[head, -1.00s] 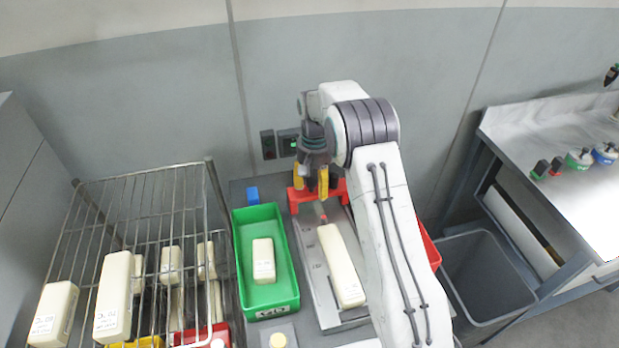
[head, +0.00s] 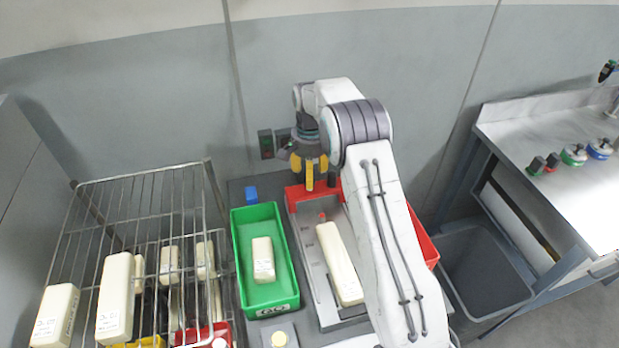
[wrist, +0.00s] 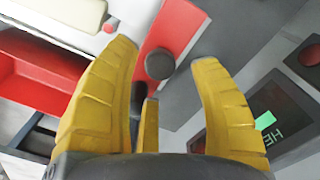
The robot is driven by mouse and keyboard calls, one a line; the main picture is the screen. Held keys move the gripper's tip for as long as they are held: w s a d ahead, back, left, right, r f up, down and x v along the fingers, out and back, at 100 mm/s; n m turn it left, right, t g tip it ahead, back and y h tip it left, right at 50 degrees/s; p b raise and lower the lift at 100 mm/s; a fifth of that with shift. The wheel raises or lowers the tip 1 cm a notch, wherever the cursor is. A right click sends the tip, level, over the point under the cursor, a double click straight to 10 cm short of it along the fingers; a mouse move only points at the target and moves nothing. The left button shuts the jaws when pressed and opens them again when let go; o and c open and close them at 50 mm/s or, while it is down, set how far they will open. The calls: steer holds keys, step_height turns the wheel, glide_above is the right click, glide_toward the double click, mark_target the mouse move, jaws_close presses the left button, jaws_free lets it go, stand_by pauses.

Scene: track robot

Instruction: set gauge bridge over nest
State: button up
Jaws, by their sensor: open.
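The red gauge bridge (head: 297,196) stands at the back end of a grey nest (head: 309,262). A long cream block (head: 339,262) lies in the nest. My gripper (head: 312,183) is above the bridge, with its yellow fingers spread and nothing held. In the wrist view the bridge (wrist: 172,28) shows as a red bar with a dark round knob (wrist: 160,64) between the open fingertips (wrist: 163,66). I cannot tell whether the fingers touch the knob. My arm hides part of the nest's right side.
A green bin (head: 284,297) with a cream block (head: 263,259) is left of the nest. A wire rack (head: 80,184) with several cream blocks stands farther left. A red bin (head: 428,246) is partly behind my arm. A grey waste bin (head: 478,230) and a bench (head: 500,130) are at right.

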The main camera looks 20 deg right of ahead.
mark_target(316, 190)
steer(key=shift+f, duration=1.4)
steer(key=shift+c, duration=0.5)
jaws_close()
